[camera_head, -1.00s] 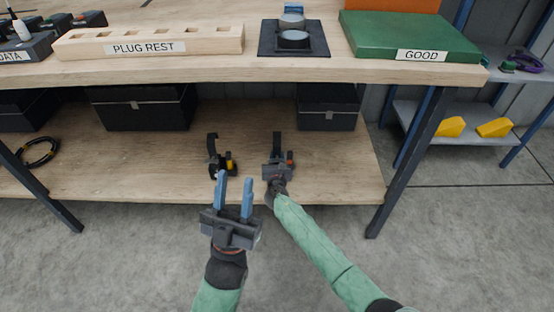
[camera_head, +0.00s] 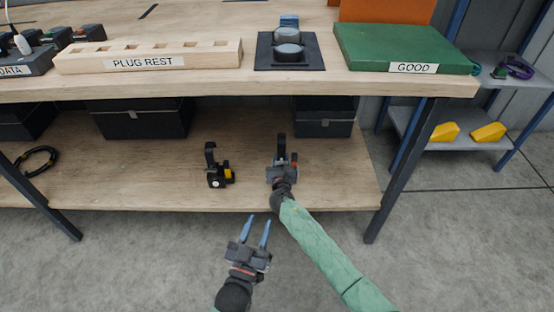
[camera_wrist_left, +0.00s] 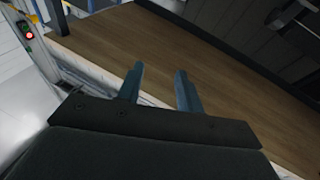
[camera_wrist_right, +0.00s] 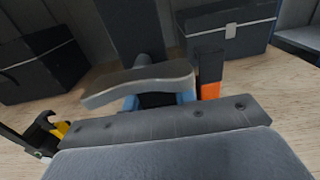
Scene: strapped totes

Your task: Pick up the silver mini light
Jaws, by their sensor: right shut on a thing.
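The silver mini light (camera_head: 281,147) is on or just above the lower shelf, with a dark upright part and a small orange patch. My right gripper (camera_head: 282,170) is shut on it. In the right wrist view the light's grey curved part (camera_wrist_right: 140,82) lies across the blue fingertips, hiding much of them, with the orange block beside it. I cannot tell whether its base touches the shelf. A similar black light with a yellow part (camera_head: 215,172) stands to its left on the shelf. My left gripper (camera_head: 259,222) is open and empty in front of the shelf's front edge.
The lower shelf (camera_head: 120,175) holds dark boxes (camera_head: 142,119) at the back and a black cable coil (camera_head: 38,161) at left. The table top (camera_head: 200,88) overhangs it. A dark table leg (camera_head: 405,170) stands to the right of my right arm.

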